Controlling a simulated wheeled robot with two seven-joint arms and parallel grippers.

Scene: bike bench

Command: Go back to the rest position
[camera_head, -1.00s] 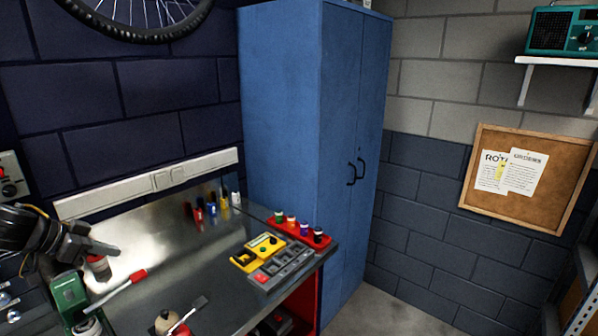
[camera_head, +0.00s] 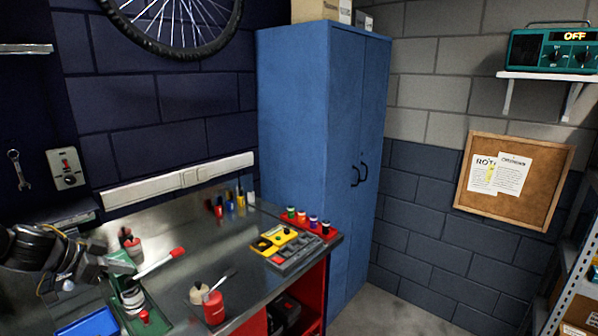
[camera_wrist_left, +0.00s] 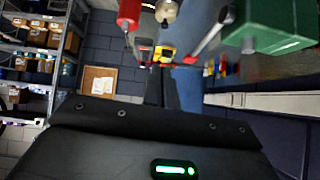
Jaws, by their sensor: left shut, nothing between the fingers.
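My left gripper (camera_head: 102,265) is at the left edge of the head view, above the left part of the metal workbench (camera_head: 215,252). Its dark arm comes in from the left. In the left wrist view its two dark fingers (camera_wrist_left: 161,88) are together with nothing between them. The fingers are near a green bench tool (camera_head: 133,300) in the head view, but I cannot tell the exact gap. My right gripper is in neither view.
A red-handled tool (camera_head: 160,262), a red pot (camera_head: 213,307), a yellow device (camera_head: 273,240) and a red rack of small bottles (camera_head: 310,222) stand on the bench. A blue tray (camera_head: 90,324) lies at front left. A blue cabinet (camera_head: 300,130) stands behind.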

